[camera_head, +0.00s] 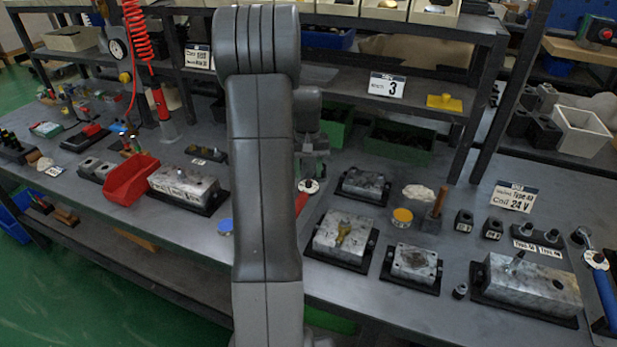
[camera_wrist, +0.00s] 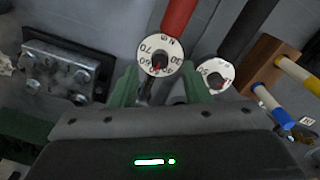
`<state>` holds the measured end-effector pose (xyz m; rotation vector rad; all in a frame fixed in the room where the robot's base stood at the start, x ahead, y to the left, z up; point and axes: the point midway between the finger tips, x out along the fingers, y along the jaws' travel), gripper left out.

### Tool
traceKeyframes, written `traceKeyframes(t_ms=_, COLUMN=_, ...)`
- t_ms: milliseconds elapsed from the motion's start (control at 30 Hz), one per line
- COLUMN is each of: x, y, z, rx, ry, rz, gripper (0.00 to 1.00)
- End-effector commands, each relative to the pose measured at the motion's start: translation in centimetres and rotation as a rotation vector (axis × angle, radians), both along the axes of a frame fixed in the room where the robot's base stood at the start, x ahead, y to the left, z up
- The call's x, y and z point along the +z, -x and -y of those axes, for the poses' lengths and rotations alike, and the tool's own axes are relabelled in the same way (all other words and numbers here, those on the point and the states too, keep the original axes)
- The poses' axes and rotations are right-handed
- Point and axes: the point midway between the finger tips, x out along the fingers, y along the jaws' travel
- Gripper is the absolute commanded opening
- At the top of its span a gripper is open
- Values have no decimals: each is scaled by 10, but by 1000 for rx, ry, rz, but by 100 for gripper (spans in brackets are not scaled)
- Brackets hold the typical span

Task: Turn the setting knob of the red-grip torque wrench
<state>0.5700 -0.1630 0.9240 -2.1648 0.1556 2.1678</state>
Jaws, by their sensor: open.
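The red-grip torque wrench (camera_wrist: 181,14) shows in the wrist view with its red handle running up out of the frame. Its setting knob (camera_wrist: 160,54) is a white numbered dial with a dark centre at the handle's lower end. In the head view the red grip (camera_head: 301,203) and white dial (camera_head: 308,186) show just right of my arm, partly hidden. My gripper (camera_wrist: 161,92) is open, with a green finger on either side, below the dial in the picture. I cannot tell whether the fingers touch it. Nothing shows held.
A second white dial (camera_wrist: 214,76) on a black handle lies close by my right finger. A bolted metal block (camera_wrist: 60,72) is at left, and blue-white and yellow-white handles (camera_wrist: 272,106) are at right. A blue-grip wrench (camera_head: 606,300) lies at the bench's far right.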

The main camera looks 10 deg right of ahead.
Motion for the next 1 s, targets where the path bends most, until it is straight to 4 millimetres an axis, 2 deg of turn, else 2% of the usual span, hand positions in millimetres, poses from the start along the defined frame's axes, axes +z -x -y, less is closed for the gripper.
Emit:
traceKeyframes(t_ms=200, x=53, y=-1, z=-1, rx=0, ry=1, rz=6, gripper=42)
traceKeyframes(t_ms=433, x=93, y=-1, z=-2, rx=1, ry=0, rz=4, gripper=42)
traceKeyframes(t_ms=633, x=106, y=-1, z=-2, rx=1, ry=0, rz=1, gripper=42)
traceKeyframes(t_ms=1000, x=105, y=0, z=-2, rx=0, ry=0, rz=0, gripper=42)
